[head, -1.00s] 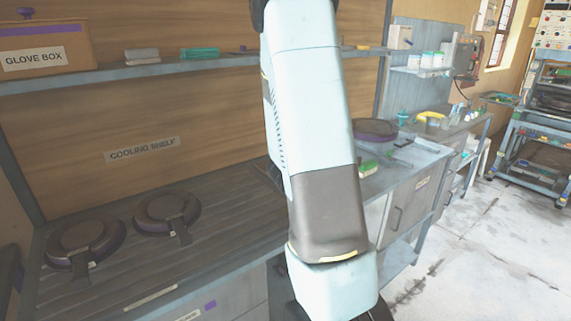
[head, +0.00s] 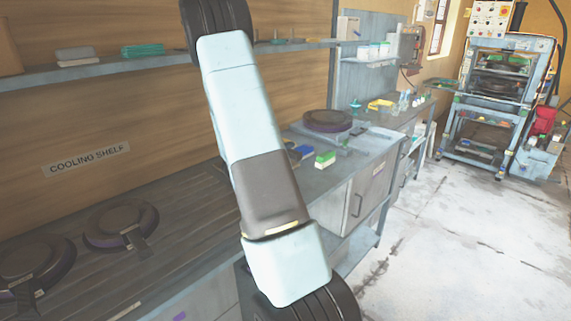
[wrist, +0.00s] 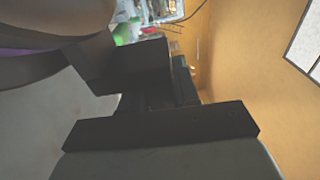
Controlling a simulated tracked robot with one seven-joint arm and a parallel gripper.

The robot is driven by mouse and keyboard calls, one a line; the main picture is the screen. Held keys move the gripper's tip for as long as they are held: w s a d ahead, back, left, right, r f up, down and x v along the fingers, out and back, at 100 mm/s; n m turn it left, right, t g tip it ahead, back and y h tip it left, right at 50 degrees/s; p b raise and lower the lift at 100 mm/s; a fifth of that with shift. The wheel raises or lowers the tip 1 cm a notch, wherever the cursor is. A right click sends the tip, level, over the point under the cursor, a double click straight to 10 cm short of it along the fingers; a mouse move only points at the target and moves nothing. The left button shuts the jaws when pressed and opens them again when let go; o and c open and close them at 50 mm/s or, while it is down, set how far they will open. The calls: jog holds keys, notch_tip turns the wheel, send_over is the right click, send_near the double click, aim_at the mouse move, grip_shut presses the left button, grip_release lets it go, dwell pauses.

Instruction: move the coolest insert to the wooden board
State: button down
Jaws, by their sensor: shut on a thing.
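In the wrist view, my gripper (wrist: 150,97) has its dark fingers closed on an insert (wrist: 52,22), a dark round piece with a purple edge at the upper left. Its grasped part is mostly hidden by the fingers. In the head view my arm hides the gripper. Two dark round inserts with handles lie on the cooling shelf, one insert (head: 118,224) nearer the middle and another insert (head: 38,262) at the left edge. A further dark round insert (head: 328,120) lies on the bench behind my arm. I cannot make out the wooden board.
A green and white block (head: 325,160) sits near the bench (head: 350,172) edge. A wall shelf (head: 110,66) runs above the cooling shelf. The press (head: 500,85) stands at the back right, with red and grey bins beside it. The floor (head: 440,230) at right is clear.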

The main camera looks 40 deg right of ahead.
jog(key=shift+w+d+f, duration=0.15)
jog(key=shift+w+f, duration=0.25)
jog(key=shift+f, duration=0.6)
jog(key=shift+w+d+f, duration=0.2)
jog(key=shift+w+f, duration=0.2)
jog(key=shift+f, duration=0.65)
jog(key=shift+w+d+f, duration=0.15)
jog(key=shift+w+f, duration=0.25)
jog(key=shift+f, duration=0.6)
jog(key=c, duration=0.8)
grip_release()
